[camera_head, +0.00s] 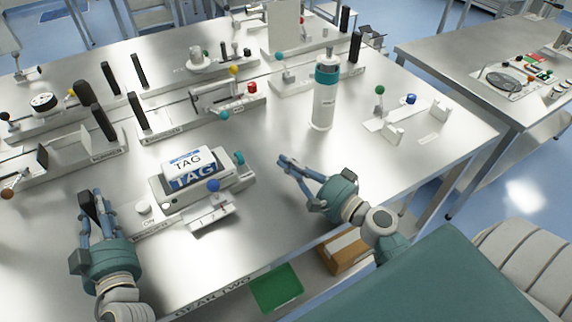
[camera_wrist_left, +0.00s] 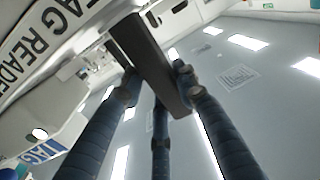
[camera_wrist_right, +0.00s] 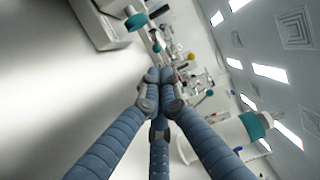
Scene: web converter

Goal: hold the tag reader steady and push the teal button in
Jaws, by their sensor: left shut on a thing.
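The tag reader (camera_head: 160,200) is a pale device with a blue and white TAG label (camera_head: 188,163), at the middle front of the bench. Its teal button (camera_head: 240,158) sticks out at its right end and also shows in the right wrist view (camera_wrist_right: 136,22). My left gripper (camera_head: 97,200) is shut on a dark upright handle (camera_wrist_left: 150,62) at the reader's left; the TAG READER lettering (camera_wrist_left: 40,35) is close beside it. My right gripper (camera_head: 283,162) has its fingertips together and empty (camera_wrist_right: 161,78). It points left, to the right of the button and apart from it.
A blue-topped lever (camera_head: 213,186) stands at the reader's front. A white bottle with a teal band (camera_head: 323,100) stands behind my right gripper. Several other devices with black handles fill the back. Bare bench lies between the reader and my right gripper.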

